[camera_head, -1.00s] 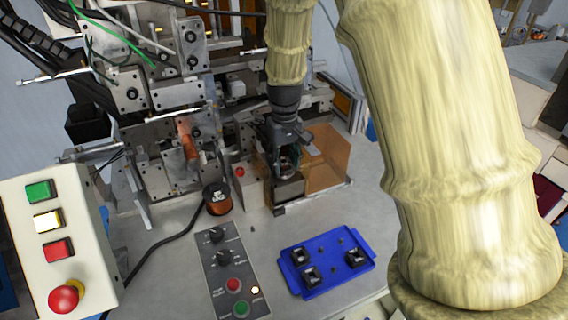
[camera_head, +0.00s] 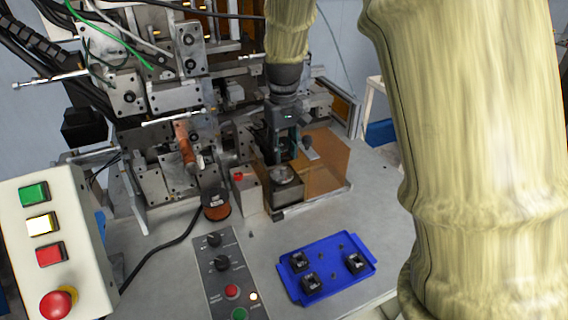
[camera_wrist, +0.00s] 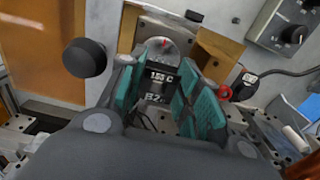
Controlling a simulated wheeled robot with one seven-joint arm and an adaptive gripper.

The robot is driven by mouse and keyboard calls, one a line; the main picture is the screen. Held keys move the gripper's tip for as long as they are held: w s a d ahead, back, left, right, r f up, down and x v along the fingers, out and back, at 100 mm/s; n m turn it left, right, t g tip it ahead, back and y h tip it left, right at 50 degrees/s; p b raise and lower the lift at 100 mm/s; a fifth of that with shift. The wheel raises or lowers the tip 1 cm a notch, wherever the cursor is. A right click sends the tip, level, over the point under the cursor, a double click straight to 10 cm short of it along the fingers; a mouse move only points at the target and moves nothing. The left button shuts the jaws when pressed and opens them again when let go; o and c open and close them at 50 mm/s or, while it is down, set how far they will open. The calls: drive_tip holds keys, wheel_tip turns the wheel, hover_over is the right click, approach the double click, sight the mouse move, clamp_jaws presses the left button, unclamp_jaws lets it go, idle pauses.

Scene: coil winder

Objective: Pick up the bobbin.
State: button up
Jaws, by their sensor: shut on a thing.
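My gripper (camera_head: 284,152) is over a small metal pot (camera_head: 284,188) with a round silvery top, on the bench beside the winder. In the wrist view its teal finger pads (camera_wrist: 160,98) are closed in on a small dark piece, which I take as the bobbin; it is mostly hidden by the fingers, and dark surfaces with white lettering around it blur its outline. Black bobbins stand in the blue tray (camera_head: 291,291), one of them at its left (camera_head: 298,261), with bare pegs among them.
The winding machine (camera_head: 150,90) rises at the back left. A copper wire spool (camera_head: 216,205) stands left of the pot, and an amber panel (camera_head: 325,160) is to its right. A knob panel (camera_head: 225,265) and a button box (camera_head: 45,240) are in front.

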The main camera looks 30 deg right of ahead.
sight(284, 150)
wheel_tip(284, 150, up, 12)
drive_tip(key=b, duration=0.2)
idle(0.4)
